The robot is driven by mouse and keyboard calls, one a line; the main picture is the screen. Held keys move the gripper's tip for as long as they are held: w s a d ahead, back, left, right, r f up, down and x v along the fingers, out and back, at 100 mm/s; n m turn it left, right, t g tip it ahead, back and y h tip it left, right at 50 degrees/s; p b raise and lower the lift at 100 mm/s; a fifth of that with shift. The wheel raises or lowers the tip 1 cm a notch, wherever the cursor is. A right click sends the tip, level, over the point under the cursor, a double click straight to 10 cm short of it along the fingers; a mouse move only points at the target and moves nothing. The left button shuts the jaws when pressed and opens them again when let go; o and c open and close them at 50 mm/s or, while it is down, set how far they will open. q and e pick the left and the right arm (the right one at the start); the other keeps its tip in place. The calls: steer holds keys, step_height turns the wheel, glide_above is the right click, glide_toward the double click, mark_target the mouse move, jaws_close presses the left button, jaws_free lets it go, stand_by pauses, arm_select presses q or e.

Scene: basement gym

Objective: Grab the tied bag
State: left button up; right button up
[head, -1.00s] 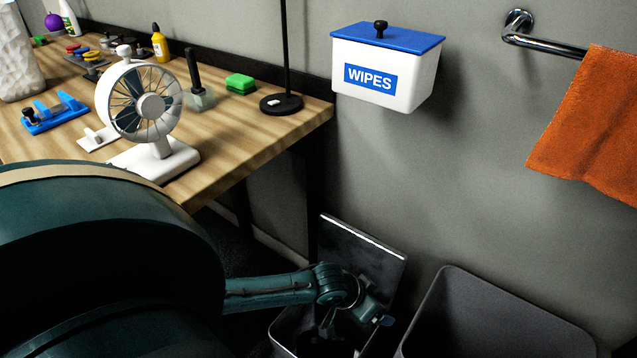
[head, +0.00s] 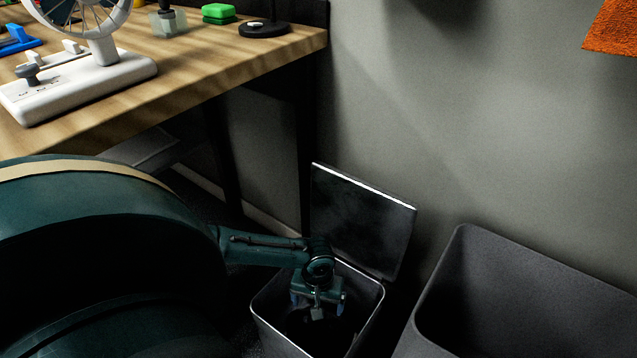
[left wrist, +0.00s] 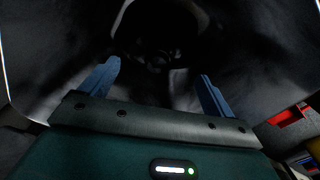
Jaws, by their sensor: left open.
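The tied bag (left wrist: 155,40) is a dark, dim shape inside the open bin (head: 275,328). In the left wrist view it lies ahead of my fingers, with what looks like its gathered knot between and beyond the fingertips. My left gripper (head: 318,309) points down into the bin's mouth. Its two blue fingers (left wrist: 159,72) are spread apart, with nothing clearly held between them. In the head view the bag is too dark to make out clearly. My right gripper is not in view.
The bin's lid (head: 362,222) stands raised at the back, by the wall. A larger dark open container (head: 520,300) stands to the right. A wooden workbench (head: 220,62) with a white fan (head: 80,82) and a green sponge (head: 218,11) is at upper left.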

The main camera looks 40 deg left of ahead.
arm_select(q)
steer(key=shift+f+b, duration=0.3)
steer(key=shift+f, duration=0.95)
steer(key=f+b, duration=0.3)
steer(key=shift+w+d+f, duration=0.1)
steer(key=shift+w+f, duration=0.1)
steer(key=shift+f, duration=0.05)
steer(key=shift+f+b, duration=0.4)
steer(key=shift+f, duration=0.2)
steer(key=c, duration=1.2)
steer(key=shift+s, duration=0.25)
jaws_close()
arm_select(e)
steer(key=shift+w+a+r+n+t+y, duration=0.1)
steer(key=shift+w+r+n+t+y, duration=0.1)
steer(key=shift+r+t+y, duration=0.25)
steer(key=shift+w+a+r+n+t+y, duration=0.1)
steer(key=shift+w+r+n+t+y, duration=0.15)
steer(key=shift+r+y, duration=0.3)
